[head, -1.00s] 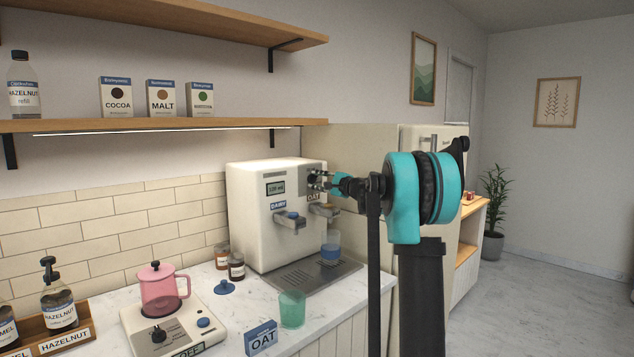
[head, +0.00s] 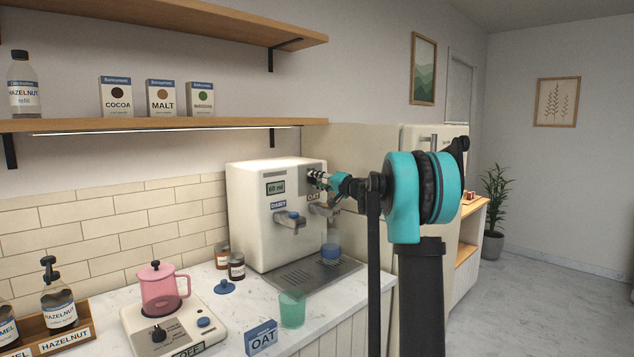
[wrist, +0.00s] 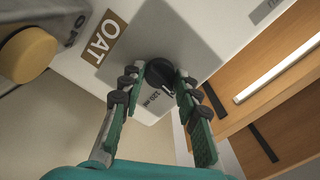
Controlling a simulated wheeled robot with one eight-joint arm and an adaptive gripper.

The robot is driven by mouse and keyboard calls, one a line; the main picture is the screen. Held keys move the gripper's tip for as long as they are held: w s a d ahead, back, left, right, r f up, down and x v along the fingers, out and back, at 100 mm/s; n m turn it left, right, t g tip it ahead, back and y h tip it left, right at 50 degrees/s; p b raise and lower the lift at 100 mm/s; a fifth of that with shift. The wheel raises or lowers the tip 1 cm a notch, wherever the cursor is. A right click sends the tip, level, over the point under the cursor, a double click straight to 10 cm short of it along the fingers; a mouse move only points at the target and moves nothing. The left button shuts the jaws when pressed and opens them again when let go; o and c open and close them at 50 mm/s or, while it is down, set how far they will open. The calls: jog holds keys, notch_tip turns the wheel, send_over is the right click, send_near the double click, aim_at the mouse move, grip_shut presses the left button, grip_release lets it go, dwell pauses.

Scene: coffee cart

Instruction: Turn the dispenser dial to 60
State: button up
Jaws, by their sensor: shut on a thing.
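The dispenser (head: 247,220) is a white box on the counter, and its small display (head: 276,188) appears to read 60 ml. The dark round dial (wrist: 160,72) is on its front face near the OAT label (wrist: 103,38). My gripper (wrist: 163,80) is shut on the dial, with one finger on each side. In the head view my gripper (head: 318,178) reaches the dispenser's front from the right and hides most of the dial. The small print by the dial is partly readable in the wrist view.
Two taps stick out below, DAIRY (head: 290,218) and OAT, the second partly behind my arm. A shelf (head: 160,125) hangs above.

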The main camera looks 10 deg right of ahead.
jog(key=shift+n, duration=0.6)
jog(key=shift+f, duration=0.1)
jog(key=o, duration=1.2)
jog(key=shift+c, duration=0.2)
jog(key=v, duration=1.2)
